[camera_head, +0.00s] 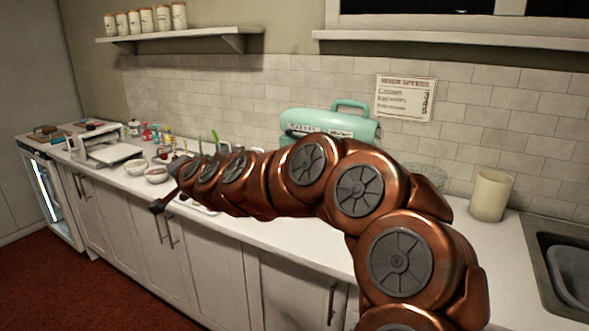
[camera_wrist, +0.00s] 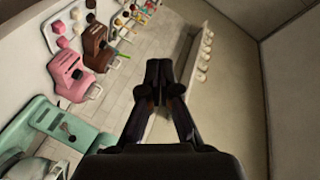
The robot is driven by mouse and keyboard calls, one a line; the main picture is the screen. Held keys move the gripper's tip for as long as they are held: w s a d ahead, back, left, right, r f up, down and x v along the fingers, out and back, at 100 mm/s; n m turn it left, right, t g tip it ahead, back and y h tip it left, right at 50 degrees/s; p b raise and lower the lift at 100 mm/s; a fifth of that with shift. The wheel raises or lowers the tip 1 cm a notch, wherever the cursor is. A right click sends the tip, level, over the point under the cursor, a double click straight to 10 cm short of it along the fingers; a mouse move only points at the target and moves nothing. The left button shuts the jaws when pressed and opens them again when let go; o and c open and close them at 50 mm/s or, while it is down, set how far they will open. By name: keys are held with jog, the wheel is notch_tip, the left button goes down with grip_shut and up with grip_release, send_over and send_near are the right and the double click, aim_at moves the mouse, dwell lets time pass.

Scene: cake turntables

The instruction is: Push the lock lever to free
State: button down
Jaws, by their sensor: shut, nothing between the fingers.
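My gripper (camera_wrist: 159,72) shows in the wrist view with its two dark fingers together and nothing between them. It is in the air, apart from the machines. A mint-green mixer-like machine (camera_wrist: 36,112) is at the left of the wrist view, with a dark knob (camera_wrist: 66,128) on its side; I cannot tell if this is the lock lever. The green machine also shows in the head view (camera_head: 345,122), its lower part hidden behind my arm. A pink machine (camera_wrist: 70,73) and a brown machine (camera_wrist: 97,45) stand beyond it. No lock lever or turntable is clearly visible.
The white counter (camera_head: 280,238) runs along the tiled wall. Bowls (camera_head: 157,174) and a white machine (camera_head: 103,147) are at left; a cream canister (camera_head: 491,195) and a sink (camera_head: 560,265) are at right. A shelf (camera_head: 180,36) with jars hangs above.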

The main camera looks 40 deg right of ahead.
jog(key=d+f+m+g+h+b, duration=0.1)
jog(key=d+f+m+h+b, duration=0.15)
jog(key=d+m+h, duration=1.15)
jog(key=s+d+f+g, duration=0.3)
jog(key=d, duration=0.6)
jog(key=s+d+f+m+g+b, duration=0.1)
jog(key=s+d+f+g, duration=0.2)
jog(key=d, duration=0.7)
jog(key=shift+s+d+g, duration=0.2)
jog(key=shift+s+g, duration=0.1)
jog(key=shift+s, duration=0.05)
jog(key=shift+d+f, duration=0.1)
jog(key=w+d+f+p, duration=0.1)
jog(key=w+d+p, duration=0.2)
jog(key=w+d, duration=0.4)
jog(key=shift+w+d+f, duration=0.2)
jog(key=shift+w+d, duration=0.05)
jog(key=shift+w, duration=0.5)
